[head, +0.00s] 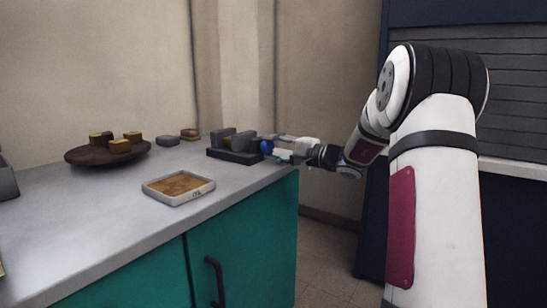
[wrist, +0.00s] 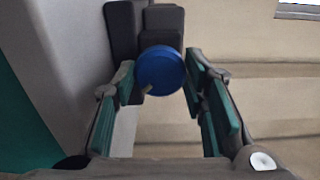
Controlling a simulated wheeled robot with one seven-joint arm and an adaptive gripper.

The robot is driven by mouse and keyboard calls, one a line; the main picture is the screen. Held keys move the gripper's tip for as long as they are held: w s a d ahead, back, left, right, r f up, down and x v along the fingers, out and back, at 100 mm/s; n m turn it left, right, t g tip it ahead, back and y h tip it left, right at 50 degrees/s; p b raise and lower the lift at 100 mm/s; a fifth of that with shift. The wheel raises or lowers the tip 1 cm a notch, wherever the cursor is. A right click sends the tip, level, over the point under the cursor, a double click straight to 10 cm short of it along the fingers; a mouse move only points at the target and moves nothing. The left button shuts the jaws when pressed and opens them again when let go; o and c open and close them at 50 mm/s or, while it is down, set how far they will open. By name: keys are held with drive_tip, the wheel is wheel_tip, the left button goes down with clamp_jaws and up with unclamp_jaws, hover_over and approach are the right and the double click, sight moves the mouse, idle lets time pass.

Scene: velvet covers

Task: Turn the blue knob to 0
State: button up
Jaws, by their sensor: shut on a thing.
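The blue knob (wrist: 160,70) is a round disc on the end of a dark grey block device (wrist: 124,28), with a small pointer at its lower left edge in the wrist view. In the head view the knob (head: 267,147) faces my gripper, and the device (head: 234,156) sits near the counter's right end. My gripper (head: 279,147) reaches in from the right, level with the knob. In the wrist view its two green-padded fingers (wrist: 160,85) are on either side of the knob, shut on its rim. Any scale marks or numbers are not readable.
A light tray with a brown inside (head: 178,199) lies on the counter in front of the device. A dark round board (head: 92,158) with several small blocks stands at the left. A small brown dish (head: 190,132) is behind. Bare counter (head: 90,215) lies at front left.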

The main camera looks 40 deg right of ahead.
drive_tip(key=shift+n, duration=2.3)
drive_tip(key=o, duration=1.2)
drive_tip(key=shift+s+d, duration=0.1)
drive_tip(key=v, duration=1.1)
drive_tip(key=shift+s+d, duration=0.1)
drive_tip(key=shift+s, duration=0.3)
drive_tip(key=shift+c, duration=0.2)
